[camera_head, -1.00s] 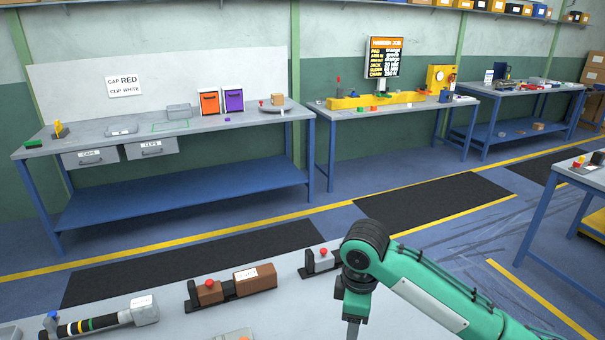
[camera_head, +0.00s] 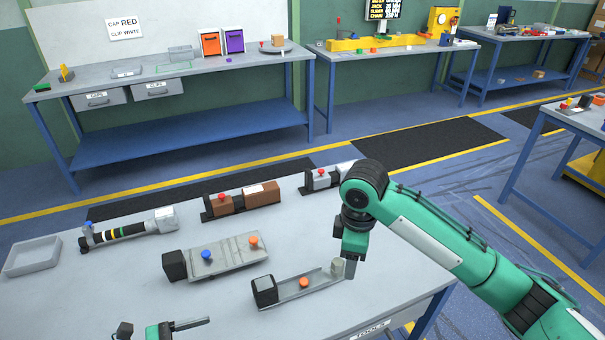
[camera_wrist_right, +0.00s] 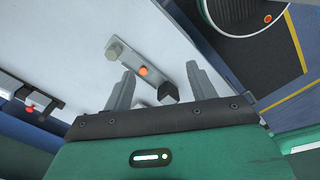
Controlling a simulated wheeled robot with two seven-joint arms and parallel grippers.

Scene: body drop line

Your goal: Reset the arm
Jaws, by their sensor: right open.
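My right arm, green with black joints, comes in from the right in the head view. My right gripper (camera_head: 351,266) hangs over the grey near table (camera_head: 400,262), by the far end of a small grey fixture (camera_head: 322,285) with a black block and an orange knob. In the right wrist view my right gripper (camera_wrist_right: 160,71) has its two fingers wide apart with nothing held. The small fixture (camera_wrist_right: 130,58) shows beyond them. Part of my left gripper (camera_head: 185,325) shows at the bottom left edge of the head view; most of it is cut off, so its opening is unclear.
On the near table stand a larger plate fixture (camera_head: 228,254) with blue and orange knobs, a striped cylinder fixture (camera_head: 130,229), a brown block fixture (camera_head: 240,199) and an empty grey tray (camera_head: 33,257). Blue-framed benches (camera_head: 200,137) stand across the floor.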

